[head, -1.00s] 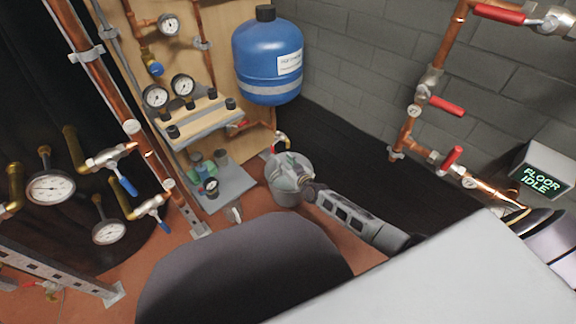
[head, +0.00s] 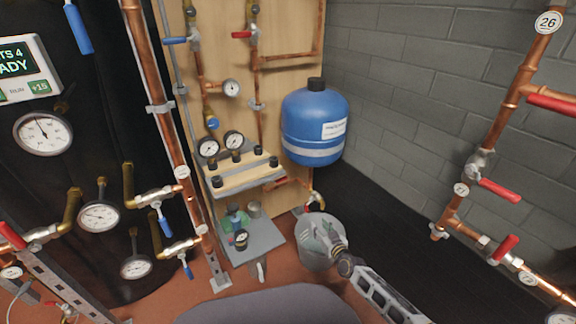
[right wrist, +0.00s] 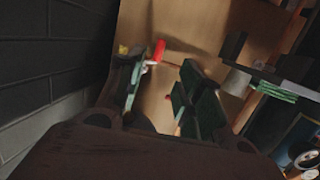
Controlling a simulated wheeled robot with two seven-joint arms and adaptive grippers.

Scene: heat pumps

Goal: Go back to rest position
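My left gripper is not in view.
A blue tank (head: 313,125) hangs on the wooden board (head: 285,90). Copper pipes with red levers (head: 500,190) run along the right wall. Gauges (head: 98,217) fill the left.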

